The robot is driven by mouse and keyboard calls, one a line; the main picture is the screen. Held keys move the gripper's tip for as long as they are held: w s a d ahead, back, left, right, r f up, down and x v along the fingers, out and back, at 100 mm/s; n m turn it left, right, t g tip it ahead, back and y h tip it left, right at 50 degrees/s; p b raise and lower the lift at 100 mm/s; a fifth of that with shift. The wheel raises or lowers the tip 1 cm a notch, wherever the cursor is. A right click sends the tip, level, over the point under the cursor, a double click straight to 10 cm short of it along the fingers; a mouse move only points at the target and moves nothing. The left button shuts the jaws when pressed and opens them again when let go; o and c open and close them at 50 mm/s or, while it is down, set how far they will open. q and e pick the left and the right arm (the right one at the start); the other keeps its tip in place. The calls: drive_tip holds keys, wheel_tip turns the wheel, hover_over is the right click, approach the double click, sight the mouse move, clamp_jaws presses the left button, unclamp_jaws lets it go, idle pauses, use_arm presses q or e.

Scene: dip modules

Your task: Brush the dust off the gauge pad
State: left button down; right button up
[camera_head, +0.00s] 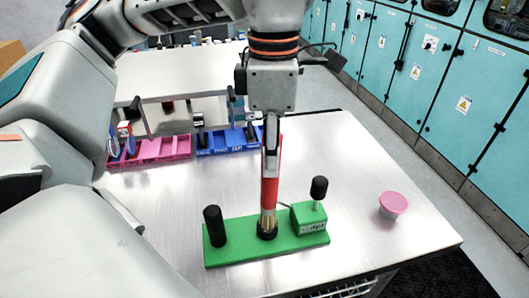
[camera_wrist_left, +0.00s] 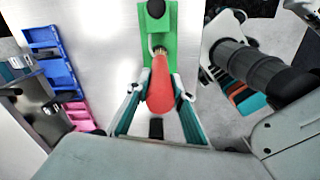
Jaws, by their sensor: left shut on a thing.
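A red-handled brush (camera_head: 270,192) stands upright in my left gripper (camera_head: 271,150), which is shut on it. Its pale bristles point down onto the round black gauge pad (camera_head: 267,232) in the middle of a green base (camera_head: 235,255). The bristle tips appear to touch the pad, and they hide most of its top, so dust cannot be made out. In the left wrist view the brush (camera_wrist_left: 160,85) sits between the fingers, bristles toward the green base (camera_wrist_left: 165,45). My right gripper is not in view.
On the green base, a black post (camera_head: 214,226) stands left of the pad and a green block with a black knob (camera_head: 319,187) stands right. A pink-topped round object (camera_head: 393,204) is on the table at right. Pink bins (camera_head: 160,150) and blue bins (camera_head: 225,141) line the back.

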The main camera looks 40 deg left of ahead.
use_arm(q)
drive_tip(key=shift+w+d+f, duration=0.15)
drive_tip(key=shift+w+d, duration=0.35)
drive_tip(key=shift+d, duration=0.2)
drive_tip(key=shift+s, duration=0.1)
drive_tip(key=shift+s+a, duration=0.3)
drive_tip(key=shift+s, duration=0.2)
drive_tip(key=shift+s+a, duration=0.3)
drive_tip(key=shift+s, duration=0.2)
